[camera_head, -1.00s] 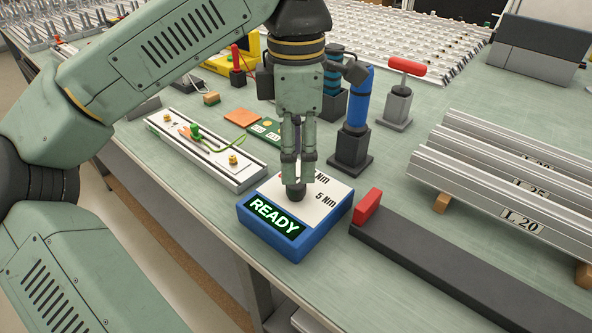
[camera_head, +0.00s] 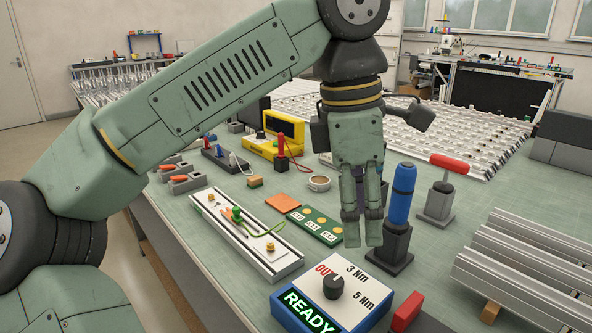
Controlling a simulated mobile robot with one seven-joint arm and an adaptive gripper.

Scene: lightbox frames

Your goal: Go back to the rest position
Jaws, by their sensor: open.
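My gripper (camera_head: 362,232) hangs from my arm with its fingers pointing down, open and with nothing seen between the fingers. It is in the air above and behind the blue and white torque box (camera_head: 352,308), apart from it. The box carries a black knob (camera_head: 333,287), marks reading OUT, 3 Nm and 5 Nm, and a lit READY display (camera_head: 305,312). The front of the box is cut off by the lower picture edge.
A blue tool in a black stand (camera_head: 401,195) is close to the right of my gripper. A red-handled tool (camera_head: 449,165) stands further right. Aluminium profiles (camera_head: 530,262) lie at right. A rail fixture (camera_head: 245,240) and green card (camera_head: 315,226) lie to the left.

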